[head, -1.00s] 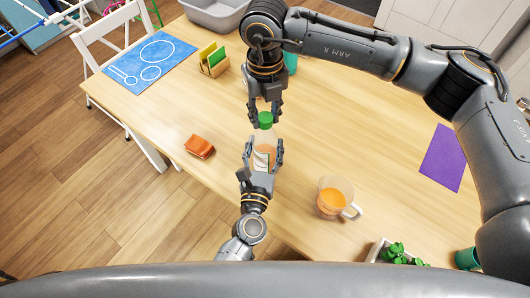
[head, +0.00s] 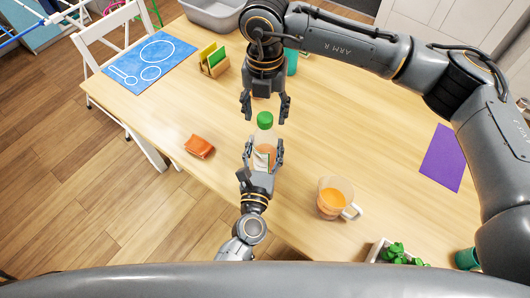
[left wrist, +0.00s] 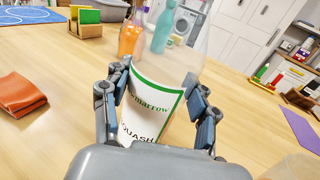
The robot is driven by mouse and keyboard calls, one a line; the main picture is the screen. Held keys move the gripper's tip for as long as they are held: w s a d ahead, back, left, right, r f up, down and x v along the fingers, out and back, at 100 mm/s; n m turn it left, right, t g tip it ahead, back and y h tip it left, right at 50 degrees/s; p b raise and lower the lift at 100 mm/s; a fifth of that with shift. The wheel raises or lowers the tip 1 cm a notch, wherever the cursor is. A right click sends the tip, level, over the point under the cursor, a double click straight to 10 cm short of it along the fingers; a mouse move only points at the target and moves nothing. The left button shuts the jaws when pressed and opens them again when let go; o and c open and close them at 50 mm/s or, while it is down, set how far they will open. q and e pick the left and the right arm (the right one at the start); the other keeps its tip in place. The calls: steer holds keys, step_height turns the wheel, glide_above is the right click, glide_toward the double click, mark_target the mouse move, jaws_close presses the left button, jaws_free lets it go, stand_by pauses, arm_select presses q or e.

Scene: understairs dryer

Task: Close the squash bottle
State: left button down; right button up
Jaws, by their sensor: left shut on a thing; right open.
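The squash bottle (head: 264,150) stands upright on the wooden table in the middle of the head view. A green cap (head: 265,120) is on its top; I cannot tell how tight it is. My left gripper (head: 262,158) is shut around the bottle's body. In the left wrist view the bottle (left wrist: 152,105) shows its white and green label between the fingers, with its top out of frame. My right gripper (head: 265,112) is open just beyond and above the cap, its fingers spread and pointing down toward it. It holds nothing.
A glass mug of orange drink (head: 334,197) stands to the right.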

step_height(320, 180, up, 11)
stand_by(0.3)
arm_select(q)
steer(key=shift+c, duration=1.6)
jaws_free()
steer(key=s+a, duration=0.2)
steer(key=s, duration=1)
steer(key=shift+f, duration=0.1)
